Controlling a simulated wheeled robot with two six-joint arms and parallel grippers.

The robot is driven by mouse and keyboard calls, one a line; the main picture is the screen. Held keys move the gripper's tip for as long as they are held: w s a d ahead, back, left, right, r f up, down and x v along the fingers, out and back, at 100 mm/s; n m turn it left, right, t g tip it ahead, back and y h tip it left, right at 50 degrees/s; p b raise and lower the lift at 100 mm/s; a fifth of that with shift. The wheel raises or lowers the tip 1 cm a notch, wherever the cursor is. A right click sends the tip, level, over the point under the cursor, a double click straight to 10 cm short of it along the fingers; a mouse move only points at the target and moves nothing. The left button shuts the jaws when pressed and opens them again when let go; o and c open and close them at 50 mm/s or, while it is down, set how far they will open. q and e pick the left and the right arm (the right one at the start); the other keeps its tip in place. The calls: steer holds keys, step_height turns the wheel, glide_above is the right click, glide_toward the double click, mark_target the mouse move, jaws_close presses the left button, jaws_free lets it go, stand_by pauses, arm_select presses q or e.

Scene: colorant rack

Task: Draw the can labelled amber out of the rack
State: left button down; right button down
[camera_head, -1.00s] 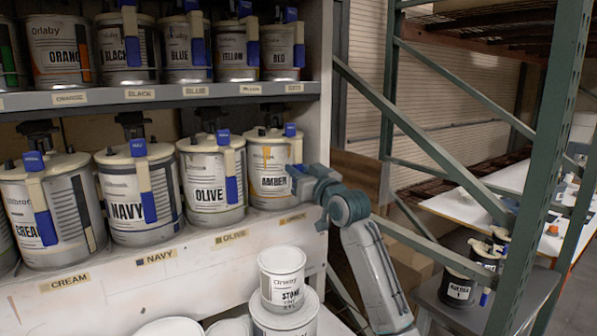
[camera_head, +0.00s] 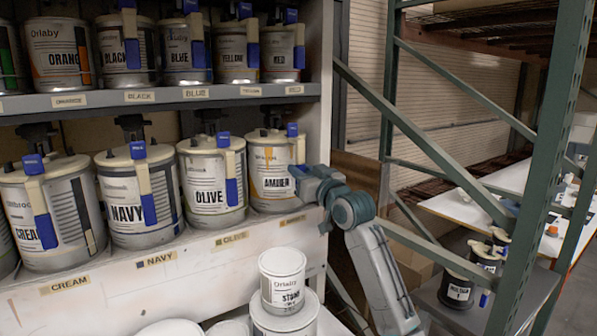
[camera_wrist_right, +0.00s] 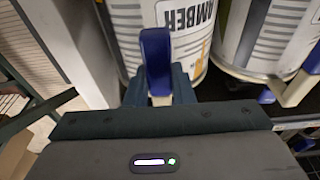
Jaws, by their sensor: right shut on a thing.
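The amber can (camera_head: 268,165) stands upright at the right end of the lower shelf, beside the olive can (camera_head: 208,185). Its white label with AMBER also shows in the right wrist view (camera_wrist_right: 188,32). My right gripper (camera_head: 303,178) is at the right front of the amber can, shut on its handle. In the right wrist view the handle's blue end (camera_wrist_right: 156,50) stands between the fingers (camera_wrist_right: 160,88). The can's lower part is still over the shelf. My left gripper is not in view.
The navy can (camera_head: 138,195) and cream can (camera_head: 48,212) stand further left on the same shelf. A white stone can (camera_head: 282,282) sits on a larger can below. The rack's right upright (camera_head: 318,110) is close beside the amber can. A green steel frame (camera_head: 425,130) stands to the right.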

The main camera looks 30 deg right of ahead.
steer(key=shift+r+v, duration=0.15)
steer(key=shift+v, duration=1.05)
steer(key=shift+r+v, duration=0.15)
steer(key=shift+v, duration=1)
steer(key=r+b+v, duration=0.2)
steer(key=b+v, duration=0.5)
steer(key=v, duration=0.7)
steer(key=shift+s+r, duration=0.35)
steer(key=shift+s, duration=0.25)
steer(key=shift+d, duration=0.1)
